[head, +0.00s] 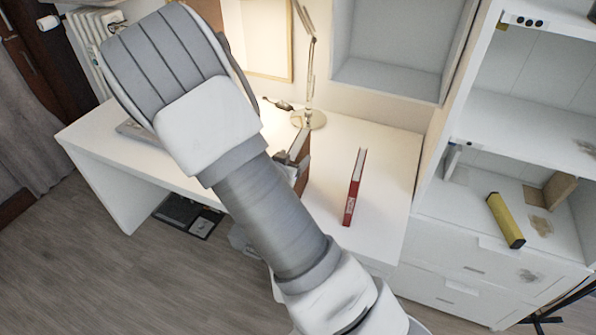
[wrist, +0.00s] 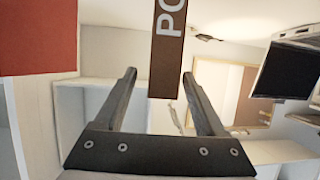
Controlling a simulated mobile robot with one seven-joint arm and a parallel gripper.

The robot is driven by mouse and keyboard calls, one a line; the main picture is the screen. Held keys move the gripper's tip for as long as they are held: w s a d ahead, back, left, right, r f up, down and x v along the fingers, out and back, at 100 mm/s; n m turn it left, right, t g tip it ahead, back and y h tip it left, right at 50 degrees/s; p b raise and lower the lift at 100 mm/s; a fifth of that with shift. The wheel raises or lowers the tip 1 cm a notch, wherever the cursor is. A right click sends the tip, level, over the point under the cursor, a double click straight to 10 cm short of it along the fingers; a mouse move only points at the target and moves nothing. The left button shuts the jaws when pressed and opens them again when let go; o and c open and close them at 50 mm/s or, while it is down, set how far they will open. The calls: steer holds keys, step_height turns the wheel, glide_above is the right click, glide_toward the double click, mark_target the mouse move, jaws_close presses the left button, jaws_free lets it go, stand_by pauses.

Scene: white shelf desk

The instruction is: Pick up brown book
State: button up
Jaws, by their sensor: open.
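The brown book (wrist: 167,45) shows its narrow spine with white letters at the top of the wrist view. It lies in line with the gap between the fingers of my gripper (wrist: 159,73), which is open. I cannot tell how deep the book reaches between them. In the head view the brown book (head: 303,172) stands on the desk, mostly hidden behind my arm.
A red book (head: 353,187) stands upright on the white desk (head: 385,185), right of the brown one; a red surface (wrist: 38,35) fills the wrist view's upper left. A lamp (head: 308,118) stands behind. A shelf unit with a yellow object (head: 505,220) is at right.

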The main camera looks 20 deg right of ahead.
steer(key=x, duration=0.5)
steer(key=shift+w+r, duration=0.15)
steer(key=shift+r, duration=0.15)
jaws_close()
stand_by(1.0)
